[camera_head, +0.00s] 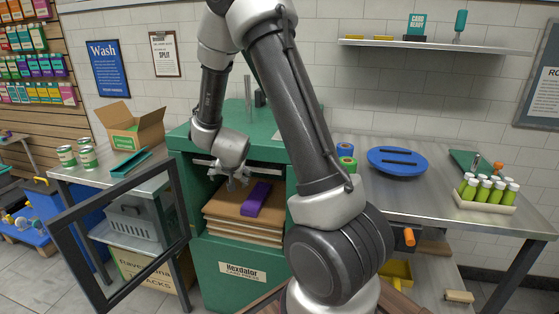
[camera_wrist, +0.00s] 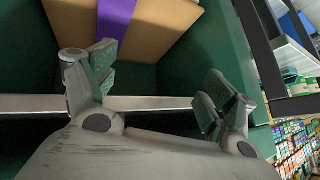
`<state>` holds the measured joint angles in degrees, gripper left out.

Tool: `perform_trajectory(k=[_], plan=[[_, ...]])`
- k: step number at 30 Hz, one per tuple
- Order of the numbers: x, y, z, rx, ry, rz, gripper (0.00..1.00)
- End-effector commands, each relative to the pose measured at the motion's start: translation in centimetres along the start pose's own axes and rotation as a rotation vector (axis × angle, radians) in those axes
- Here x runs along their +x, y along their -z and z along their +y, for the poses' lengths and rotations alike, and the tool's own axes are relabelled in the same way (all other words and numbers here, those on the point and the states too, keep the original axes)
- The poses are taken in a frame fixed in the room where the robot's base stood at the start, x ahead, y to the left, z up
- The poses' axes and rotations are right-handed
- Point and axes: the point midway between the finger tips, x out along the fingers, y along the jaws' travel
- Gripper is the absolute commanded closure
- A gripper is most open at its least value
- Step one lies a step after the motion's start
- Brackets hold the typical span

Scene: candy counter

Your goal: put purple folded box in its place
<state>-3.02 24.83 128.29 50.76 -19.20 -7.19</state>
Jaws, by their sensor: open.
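The purple folded box (camera_head: 257,198) lies flat on a stack of brown cardboard sheets (camera_head: 225,209) inside the open bay of a green cabinet (camera_head: 226,262). In the wrist view the purple box (camera_wrist: 116,26) is a strip at the top, cut off by the frame edge, on brown card. My gripper (camera_head: 238,184) is at the bay's opening, just left of the purple box and close to it. In the wrist view my gripper (camera_wrist: 155,86) has its two fingers spread wide, with nothing between them. I cannot tell how high it is above the cardboard.
A black-framed door (camera_head: 128,236) stands open at the left of the bay. An open carton (camera_head: 136,127) and green-labelled cans (camera_head: 88,158) stand on the left table. On the right table are a blue round tray (camera_head: 398,151) and several green bottles (camera_head: 484,191). My arm crosses the middle.

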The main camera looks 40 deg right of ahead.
Motion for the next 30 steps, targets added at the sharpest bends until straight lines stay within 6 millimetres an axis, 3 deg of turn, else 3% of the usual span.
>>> perform_trajectory(k=[1, 4, 8, 9, 14, 18, 24, 30], plan=[[-2.3, 0.8, -1.2, -0.022, 0.055, -0.023, 0.15], [-6.6, 1.4, -2.9, -0.087, 0.146, -0.087, 0.15], [-13.3, 1.6, -3.6, -0.199, 0.241, -0.165, 0.15], [-15.7, 1.5, -3.4, -0.244, 0.264, -0.191, 0.15], [-24.8, 0.2, 0.0, -0.436, 0.292, -0.281, 0.15], [-31.1, -1.4, 5.0, -0.582, 0.24, -0.336, 0.15], [-35.8, -2.9, 11.0, -0.692, 0.137, -0.374, 0.15], [-37.0, -3.3, 12.7, -0.715, 0.101, -0.385, 0.15]])
